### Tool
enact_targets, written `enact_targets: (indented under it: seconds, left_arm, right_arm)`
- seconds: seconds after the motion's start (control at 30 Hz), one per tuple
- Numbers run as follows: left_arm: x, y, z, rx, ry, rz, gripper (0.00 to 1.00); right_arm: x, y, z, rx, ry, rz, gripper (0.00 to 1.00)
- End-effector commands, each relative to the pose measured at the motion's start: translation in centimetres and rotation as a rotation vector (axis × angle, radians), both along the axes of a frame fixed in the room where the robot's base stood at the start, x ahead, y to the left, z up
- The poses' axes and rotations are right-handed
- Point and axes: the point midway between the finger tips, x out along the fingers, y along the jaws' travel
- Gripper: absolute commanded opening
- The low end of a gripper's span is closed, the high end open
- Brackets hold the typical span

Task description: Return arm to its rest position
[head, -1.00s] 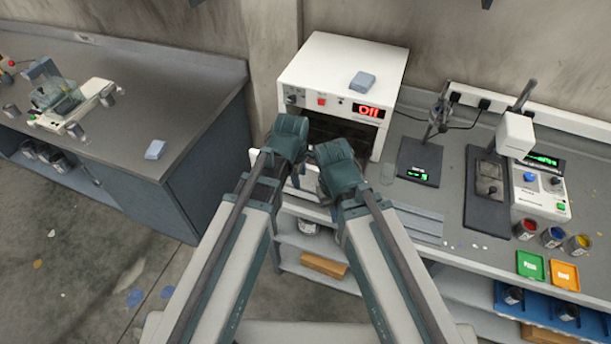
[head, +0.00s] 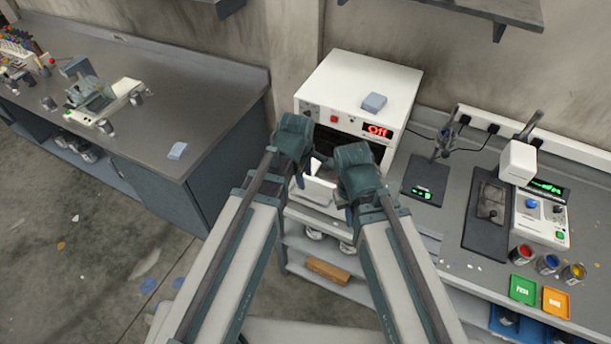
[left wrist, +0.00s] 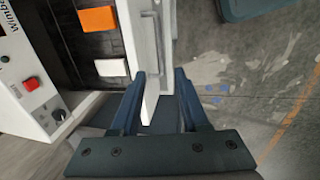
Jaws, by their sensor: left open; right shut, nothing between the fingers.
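My left gripper (head: 306,172) is in front of the white oven (head: 352,85). In the left wrist view its two fingers (left wrist: 161,95) are open, with the edge of the white oven door (left wrist: 150,85) between them; I cannot tell whether they touch it. The door stands open, and its white panel (head: 319,190) shows between my two wrists. An orange block (left wrist: 97,19) and a white block (left wrist: 111,67) show inside the oven. My right gripper (head: 350,205) is shut and empty, close beside the door; its fingers are mostly hidden by its wrist.
The oven display (head: 377,131) reads Off, and a grey-blue block (head: 374,102) lies on top. A scale (head: 424,180), paint pots (head: 547,263) and green (head: 523,289) and orange (head: 556,301) trays are on the right bench. Another bench (head: 215,115) stands left, with open floor before it.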

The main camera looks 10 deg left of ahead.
Motion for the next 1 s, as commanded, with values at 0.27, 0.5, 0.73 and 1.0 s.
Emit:
enact_targets:
  seconds: [0.27, 0.5, 0.73, 1.0]
  left_arm:
    - [0.0, 0.0, 0.0, 0.000, 0.000, -0.001, 0.45]
    - [-2.4, -0.6, -4.4, 0.070, 0.026, -0.279, 0.45]
    - [-7.3, -1.3, -11.5, 0.190, 0.103, -0.916, 0.45]
    - [-11.1, -1.5, -15.8, 0.247, 0.180, -1.449, 0.45]
  right_arm:
    - [0.0, 0.0, 0.0, 0.000, 0.000, 0.000, 0.00]
    - [0.0, 0.0, -4.3, -0.001, -0.001, 0.002, 0.00]
    - [0.0, 0.0, -11.1, -0.001, -0.002, 0.006, 0.00]
    - [0.1, 0.0, -15.6, -0.002, -0.002, 0.009, 0.00]
